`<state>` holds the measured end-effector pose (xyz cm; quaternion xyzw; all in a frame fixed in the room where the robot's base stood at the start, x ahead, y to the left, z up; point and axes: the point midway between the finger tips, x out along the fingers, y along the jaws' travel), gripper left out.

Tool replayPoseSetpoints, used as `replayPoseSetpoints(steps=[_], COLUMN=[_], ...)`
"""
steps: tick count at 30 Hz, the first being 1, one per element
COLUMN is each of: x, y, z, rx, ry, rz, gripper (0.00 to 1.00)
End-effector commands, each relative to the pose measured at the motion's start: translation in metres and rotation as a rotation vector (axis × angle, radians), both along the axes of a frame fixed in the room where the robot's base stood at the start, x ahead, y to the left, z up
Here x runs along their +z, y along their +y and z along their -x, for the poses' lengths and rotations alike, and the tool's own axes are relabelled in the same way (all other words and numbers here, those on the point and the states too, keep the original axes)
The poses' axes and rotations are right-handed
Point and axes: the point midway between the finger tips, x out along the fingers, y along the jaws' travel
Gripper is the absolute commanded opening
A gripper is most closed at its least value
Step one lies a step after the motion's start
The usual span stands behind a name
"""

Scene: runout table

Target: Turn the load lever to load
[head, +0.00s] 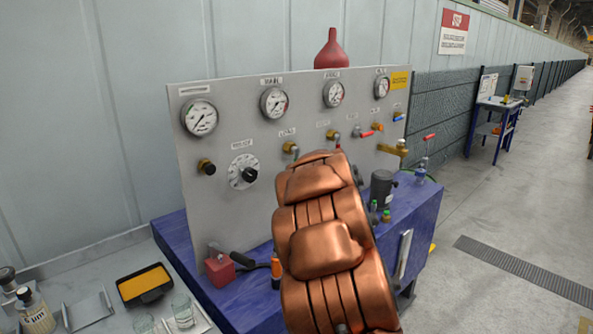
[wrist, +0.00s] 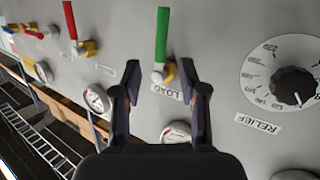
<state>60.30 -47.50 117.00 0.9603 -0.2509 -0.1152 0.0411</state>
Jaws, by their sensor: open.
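The load lever has a green handle (wrist: 162,35) on a brass valve with a pale hub, beside the upside-down LOAD label in the wrist view. Its handle points to the top of that picture, away from the label. My gripper (wrist: 158,70) is open, with a finger on each side of the hub and a visible gap to both. Whether the fingers reach the lever's depth is hard to tell. In the head view the load valve (head: 290,148) shows under its label on the grey panel (head: 230,115); my copper-coloured arm hides the handle and my gripper.
A relief dial (wrist: 293,85) lies right of my gripper in the wrist view. A red-handled lever (wrist: 70,20) is at left. Gauges line the panel top (head: 273,102). The blue bench (head: 225,305) carries a red block (head: 220,269) and a dark cylinder (head: 382,188).

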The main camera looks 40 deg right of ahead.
Motion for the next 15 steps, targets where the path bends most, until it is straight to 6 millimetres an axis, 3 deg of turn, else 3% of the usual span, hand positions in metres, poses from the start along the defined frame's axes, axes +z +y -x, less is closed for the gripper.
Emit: replayPoseSetpoints(steps=[1, 6, 15], x=[-0.007, -0.017, -0.026], y=[-0.014, -0.028, -0.030], z=[-0.001, -0.008, -0.008], rx=[0.031, 0.170, 0.292], ry=[-0.032, -0.147, -0.233], rz=[0.000, -0.015, -0.046], gripper=[0.42, 0.42, 0.42])
